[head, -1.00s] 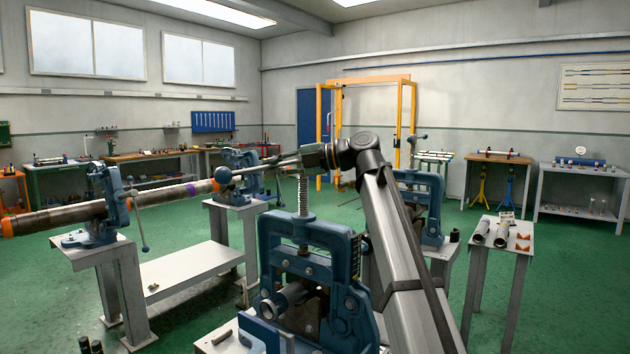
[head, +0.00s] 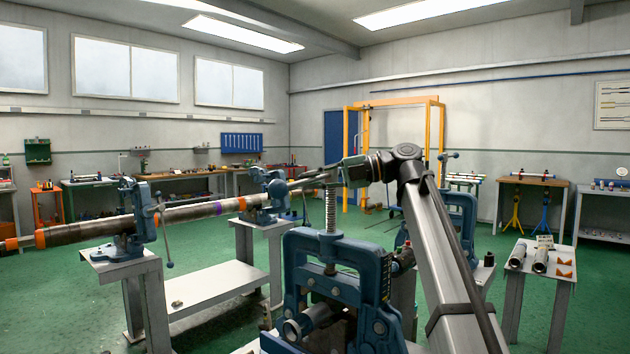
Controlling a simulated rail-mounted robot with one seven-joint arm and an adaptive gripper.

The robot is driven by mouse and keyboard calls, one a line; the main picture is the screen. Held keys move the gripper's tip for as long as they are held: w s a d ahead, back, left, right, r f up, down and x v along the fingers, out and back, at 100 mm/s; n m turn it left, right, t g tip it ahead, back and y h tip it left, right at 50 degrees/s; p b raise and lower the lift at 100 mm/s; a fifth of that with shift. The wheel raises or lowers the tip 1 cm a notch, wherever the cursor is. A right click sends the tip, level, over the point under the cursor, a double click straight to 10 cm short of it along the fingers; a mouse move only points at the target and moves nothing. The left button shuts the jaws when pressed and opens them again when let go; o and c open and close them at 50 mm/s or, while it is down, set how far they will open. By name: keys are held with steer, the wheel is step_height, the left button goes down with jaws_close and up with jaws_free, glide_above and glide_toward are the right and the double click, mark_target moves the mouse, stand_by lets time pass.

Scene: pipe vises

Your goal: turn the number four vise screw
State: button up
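The nearest blue vise (head: 297,268) stands upright in front of me, with a threaded vertical screw (head: 331,212) rising from its top. I cannot read a number on any vise. My gripper (head: 312,180) is at the top of this screw, by its handle bar, and points left. The fingers are small and overlap the bar and the vise behind, so I cannot tell whether they are closed on it. A short pipe (head: 310,320) sits in the jaws of the near vise.
Two other blue vises, one on the left (head: 127,222) and one farther back (head: 262,200), hold a long pipe (head: 190,213). Another vise (head: 462,210) stands behind my arm. A small table (head: 520,245) with pipe pieces is at right. Green floor is open beyond.

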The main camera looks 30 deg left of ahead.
steer(key=o, duration=0.4)
steer(key=shift+a+f, duration=0.2)
steer(key=shift+f, duration=0.2)
steer(key=shift+d+r, duration=0.1)
steer(key=shift+r, duration=0.05)
steer(key=shift+w+d+r, duration=0.15)
steer(key=shift+w+d, duration=0.05)
steer(key=shift+d, duration=0.1)
steer(key=v, duration=1.1)
steer(key=shift+d, duration=0.15)
steer(key=shift+r, duration=0.1)
